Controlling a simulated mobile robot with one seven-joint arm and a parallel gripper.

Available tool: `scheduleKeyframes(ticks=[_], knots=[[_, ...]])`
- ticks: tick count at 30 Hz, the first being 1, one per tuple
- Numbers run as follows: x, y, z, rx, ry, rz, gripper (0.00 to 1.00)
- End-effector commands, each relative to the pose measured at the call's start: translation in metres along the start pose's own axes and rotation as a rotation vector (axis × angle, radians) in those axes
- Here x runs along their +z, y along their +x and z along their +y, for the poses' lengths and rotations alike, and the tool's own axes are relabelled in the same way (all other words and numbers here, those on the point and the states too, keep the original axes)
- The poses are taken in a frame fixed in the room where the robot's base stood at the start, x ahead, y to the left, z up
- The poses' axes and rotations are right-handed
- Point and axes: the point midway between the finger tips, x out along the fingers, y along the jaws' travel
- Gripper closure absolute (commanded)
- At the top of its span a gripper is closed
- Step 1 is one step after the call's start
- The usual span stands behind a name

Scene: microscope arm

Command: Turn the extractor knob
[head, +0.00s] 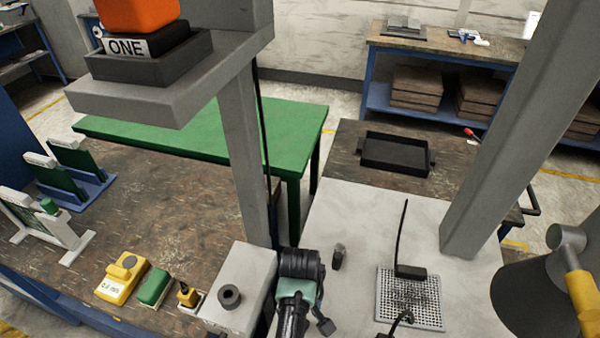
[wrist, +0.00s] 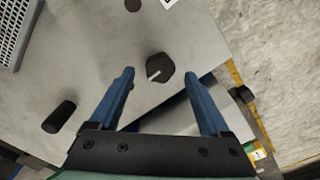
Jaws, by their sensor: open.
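A black faceted knob with a white pointer line (wrist: 157,68) sits on a pale grey surface in the wrist view. It looks like the extractor knob. My gripper (wrist: 160,76) is open, its two blue fingers spread, and the knob shows between and just beyond the fingertips. The frames do not show clearly how high the fingers are above it, and no contact is visible. In the head view my arm's black and teal end covers part of the bench, and I cannot make out this knob there.
A black cylinder (wrist: 60,117) stands left of the fingers. A perforated plate (head: 432,300) with black cables lies on the pale bench. A grey box with a black round top piece (head: 229,297) stands left of my arm. Grey posts (head: 500,140) and a black lamp (head: 530,295) rise nearby.

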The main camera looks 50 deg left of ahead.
Motion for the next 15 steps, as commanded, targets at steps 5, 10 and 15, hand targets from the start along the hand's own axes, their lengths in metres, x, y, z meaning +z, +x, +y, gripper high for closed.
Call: scheduleKeyframes(ticks=[5,10,15], knots=[[0.000,0.022,0.000,0.000,0.000,0.000,0.19],[0.000,0.025,0.000,0.000,0.000,0.000,0.19],[0.000,0.024,0.000,0.000,0.000,0.000,0.19]])
